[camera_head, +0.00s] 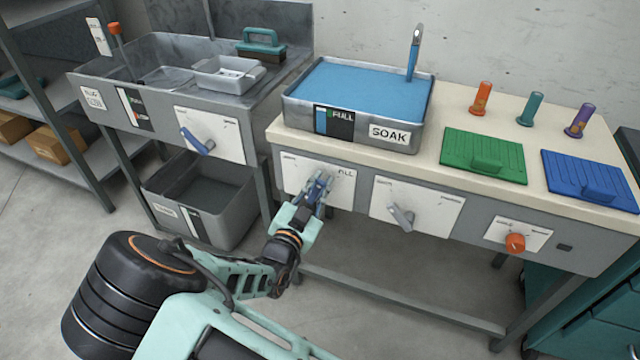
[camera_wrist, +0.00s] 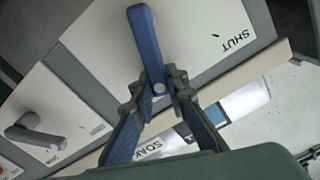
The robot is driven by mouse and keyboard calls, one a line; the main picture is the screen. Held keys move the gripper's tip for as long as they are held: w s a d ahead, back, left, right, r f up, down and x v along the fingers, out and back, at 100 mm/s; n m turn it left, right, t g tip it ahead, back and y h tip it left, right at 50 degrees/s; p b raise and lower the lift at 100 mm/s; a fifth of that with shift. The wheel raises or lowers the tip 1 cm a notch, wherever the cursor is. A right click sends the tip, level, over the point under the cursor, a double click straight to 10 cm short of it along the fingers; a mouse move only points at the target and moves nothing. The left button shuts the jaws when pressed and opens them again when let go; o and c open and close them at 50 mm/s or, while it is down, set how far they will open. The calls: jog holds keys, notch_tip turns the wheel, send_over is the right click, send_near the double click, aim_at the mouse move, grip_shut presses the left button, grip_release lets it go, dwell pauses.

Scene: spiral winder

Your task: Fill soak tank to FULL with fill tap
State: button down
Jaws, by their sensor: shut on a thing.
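The soak tank (camera_head: 298,112) is a grey rectangular basin on the counter, labelled SOAK. Blue water (camera_head: 365,88) stands close to its rim. Its front gauge (camera_head: 335,123) reads FULL at the top, with a green mark there. A spout (camera_head: 415,52) rises at its back right. The fill tap, a blue lever (camera_wrist: 144,35) on a white plate (camera_head: 343,191), is below the tank. My gripper (camera_head: 318,192) is shut on the lever's end near its pivot and partly hides it in the head view. SHUT is printed on the plate in the wrist view.
A grey lever (camera_head: 402,215) and an orange knob (camera_head: 515,242) are to the right on the counter front. Green (camera_head: 483,155) and blue (camera_head: 590,178) boards lie on top. A sink with a blue-handled lever (camera_head: 198,141) is at left, with a grey bin (camera_head: 205,198) below.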

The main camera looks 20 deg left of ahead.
jog(key=a+n, duration=0.1)
jog(key=a+n+p, duration=0.1)
jog(key=n, duration=0.1)
jog(key=shift+w+r, duration=0.1)
jog(key=shift+r, duration=0.1)
jog(key=a+n, duration=0.1)
jog(key=n, duration=0.1)
jog(key=a+n, duration=0.1)
jog(key=shift+f+n+p, duration=0.1)
jog(key=shift+n+p, duration=0.2)
jog(key=shift+n, duration=0.1)
jog(key=n, duration=0.1)
jog(key=a+n, duration=0.1)
jog(key=shift+w+a+f+n, duration=0.1)
jog(key=shift+a+f+n, duration=0.1)
jog(key=shift+f+n, duration=0.1)
jog(key=shift+a+f+n, duration=0.25)
jog(key=shift+a+n, duration=0.15)
jog(key=shift+n, duration=0.45)
jog(key=shift+a+f+n, duration=0.25)
jog(key=shift+a+n, duration=0.15)
jog(key=shift+n, duration=0.45)
jog(key=c, duration=1.9)
grip_release()
jog(key=s, duration=0.8)
jog(key=s+a, duration=0.1)
jog(key=s, duration=0.3)
